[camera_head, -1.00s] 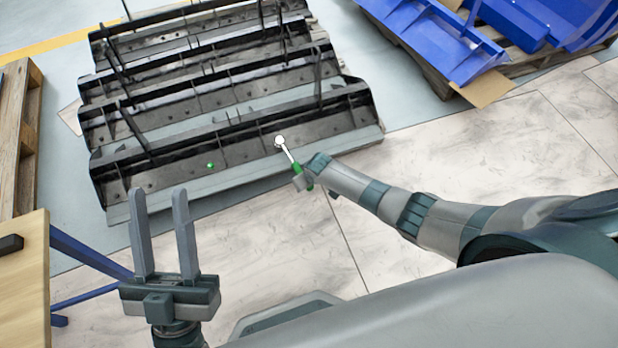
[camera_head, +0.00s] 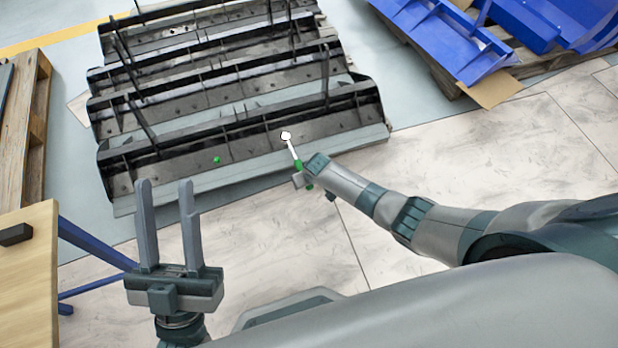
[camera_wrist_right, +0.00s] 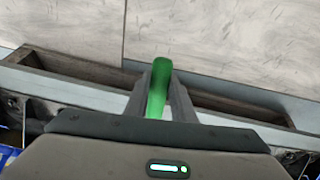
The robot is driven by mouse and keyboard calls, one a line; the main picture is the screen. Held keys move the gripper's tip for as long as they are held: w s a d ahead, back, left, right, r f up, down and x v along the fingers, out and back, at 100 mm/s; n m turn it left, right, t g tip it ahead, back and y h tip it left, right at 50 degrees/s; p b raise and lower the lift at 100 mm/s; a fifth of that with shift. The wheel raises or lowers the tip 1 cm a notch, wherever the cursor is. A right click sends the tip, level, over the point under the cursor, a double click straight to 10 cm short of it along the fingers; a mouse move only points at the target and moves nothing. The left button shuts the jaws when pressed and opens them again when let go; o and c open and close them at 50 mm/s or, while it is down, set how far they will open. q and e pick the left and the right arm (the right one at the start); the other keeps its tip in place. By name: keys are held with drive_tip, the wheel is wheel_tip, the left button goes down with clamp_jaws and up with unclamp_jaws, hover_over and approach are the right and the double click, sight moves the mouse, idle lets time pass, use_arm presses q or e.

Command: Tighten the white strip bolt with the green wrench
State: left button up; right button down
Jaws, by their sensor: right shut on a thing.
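The green wrench has a green handle (camera_head: 298,165) and a pale shaft ending in a white head (camera_head: 286,136) over the nearest black carrier. The handle also shows in the right wrist view (camera_wrist_right: 160,85), between the fingers. My right gripper (camera_head: 302,180) is shut on this handle at the carrier's front edge. The white strip bolt cannot be told apart from the white wrench head; whether they touch is too small to tell. A small green bolt (camera_head: 217,160) sits to the left on the same carrier. My left gripper (camera_head: 165,184) is open and empty, in front of the carrier.
Several black carriers (camera_head: 160,160) lie in rows with upright posts. Blue parts (camera_head: 430,40) sit on a pallet at the upper right. A wooden table (camera_head: 25,270) is at the lower left, a wooden pallet (camera_head: 38,110) behind it. The floor right of the carriers is clear.

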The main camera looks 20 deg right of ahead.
drive_tip(key=shift+a, duration=0.2)
drive_tip(key=shift+a+m, duration=0.6)
drive_tip(key=shift+a, duration=0.1)
drive_tip(key=shift+a, duration=0.15)
drive_tip(key=shift+a+m, duration=0.3)
drive_tip(key=shift+a, duration=0.05)
drive_tip(key=shift+d+p, duration=0.45)
drive_tip(key=shift+r, duration=0.1)
idle(0.5)
drive_tip(key=shift+p+v, duration=1.75)
drive_tip(key=shift+p, duration=0.5)
drive_tip(key=shift+w+r, duration=0.1)
